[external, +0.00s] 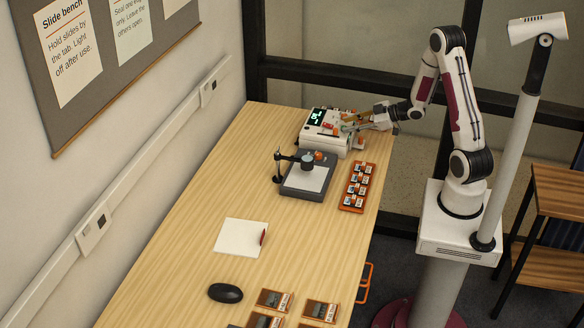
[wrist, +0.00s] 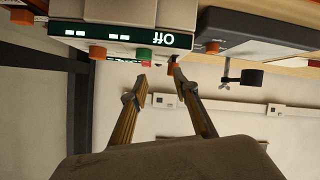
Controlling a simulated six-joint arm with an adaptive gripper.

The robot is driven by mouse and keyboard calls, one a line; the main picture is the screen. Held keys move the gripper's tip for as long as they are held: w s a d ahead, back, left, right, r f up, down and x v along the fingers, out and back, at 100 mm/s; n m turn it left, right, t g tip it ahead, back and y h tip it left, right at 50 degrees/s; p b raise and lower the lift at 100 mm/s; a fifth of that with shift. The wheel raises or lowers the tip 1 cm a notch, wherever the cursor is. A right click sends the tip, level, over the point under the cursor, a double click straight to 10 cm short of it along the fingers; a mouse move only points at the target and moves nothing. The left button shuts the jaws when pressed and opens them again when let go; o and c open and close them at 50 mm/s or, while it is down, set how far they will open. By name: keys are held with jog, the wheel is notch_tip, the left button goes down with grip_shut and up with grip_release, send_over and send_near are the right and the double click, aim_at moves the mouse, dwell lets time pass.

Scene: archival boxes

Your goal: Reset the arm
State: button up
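My gripper (external: 352,123) reaches out to the left over the far end of the wooden table, at the right side of a white instrument with a lit green display (external: 318,116). In the wrist view, which is upside down, my two fingers (wrist: 159,78) stand apart with nothing held between them. Their tips are close to the instrument's front, near a green knob (wrist: 144,54) and orange knobs (wrist: 98,52). The display (wrist: 120,37) reads "OFF". I cannot tell whether a fingertip touches a knob.
A dark slide viewer (external: 304,187) with a lens arm stands before the instrument. An orange rack (external: 357,187) of slides lies at its right. White paper (external: 240,238), a black mouse (external: 225,293) and several brown boxes (external: 274,300) are nearer. A white lamp post (external: 512,150) stands beside my base.

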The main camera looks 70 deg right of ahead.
jog(key=shift+w+a+r, duration=0.1)
jog(key=shift+w+r, duration=0.15)
jog(key=shift+r, duration=0.3)
jog(key=s+a+r+m+g+h, duration=0.35)
jog(key=a+r, duration=0.45)
jog(key=r, duration=0.5)
jog(key=s+a+r+g+y, duration=0.3)
jog(key=s+a, duration=1.6)
jog(key=shift+s+g, duration=0.25)
jog(key=shift+g, duration=0.1)
